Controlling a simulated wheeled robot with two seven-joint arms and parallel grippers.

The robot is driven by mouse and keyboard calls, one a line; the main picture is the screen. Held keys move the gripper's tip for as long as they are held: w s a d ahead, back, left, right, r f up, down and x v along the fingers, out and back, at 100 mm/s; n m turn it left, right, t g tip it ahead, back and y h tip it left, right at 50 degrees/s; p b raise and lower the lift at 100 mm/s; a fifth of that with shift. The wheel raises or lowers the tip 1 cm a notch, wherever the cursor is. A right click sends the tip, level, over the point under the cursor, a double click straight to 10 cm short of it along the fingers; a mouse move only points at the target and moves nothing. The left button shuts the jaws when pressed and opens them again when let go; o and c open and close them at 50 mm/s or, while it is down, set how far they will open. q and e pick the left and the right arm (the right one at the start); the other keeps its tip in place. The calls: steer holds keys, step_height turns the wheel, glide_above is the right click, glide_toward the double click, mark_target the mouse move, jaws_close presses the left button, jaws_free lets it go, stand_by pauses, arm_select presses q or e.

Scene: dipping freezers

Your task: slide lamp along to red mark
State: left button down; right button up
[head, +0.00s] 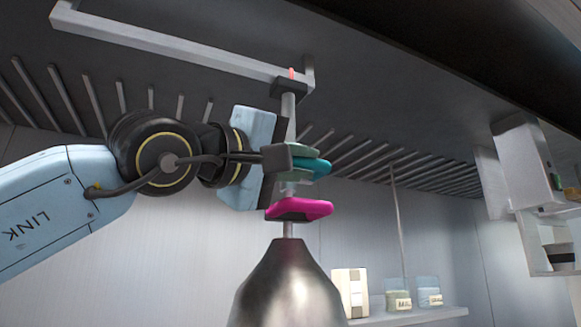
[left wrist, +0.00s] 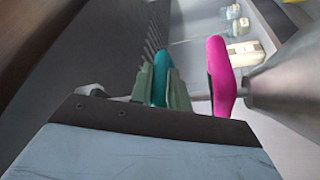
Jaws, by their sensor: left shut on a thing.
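The lamp has a metal cone shade (head: 287,285) on a thin upright stem (head: 288,109). The stem hangs from a dark slider block (head: 289,89) near the right end of the pale overhead rail. The red mark (head: 291,73) is a small strip just above the block, partly hidden by it. The exact contact is partly hidden. My right gripper is not in view.
The pale rail (head: 170,42) runs under the dark ceiling, with a bracket at its right end. Slats line the ceiling edge. A shelf (head: 410,316) with a box (head: 351,290) and labelled jars (head: 398,295) stands behind the lamp. A white wall unit (head: 527,165) is at right.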

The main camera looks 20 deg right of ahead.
arm_select(q)
steer(key=shift+a+r, duration=0.15)
steer(key=shift+r, duration=0.15)
steer(key=c, duration=1.8)
jaws_free()
steer(key=shift+o, duration=1.4)
steer(key=shift+s, duration=0.1)
steer(key=shift+o, duration=0.8)
steer(key=shift+d+f, duration=0.15)
steer(key=shift+d, duration=0.2)
steer(key=shift+a, duration=0.15)
steer(key=b+v, duration=0.4)
steer(key=v, duration=0.9)
steer(key=shift+f, duration=0.15)
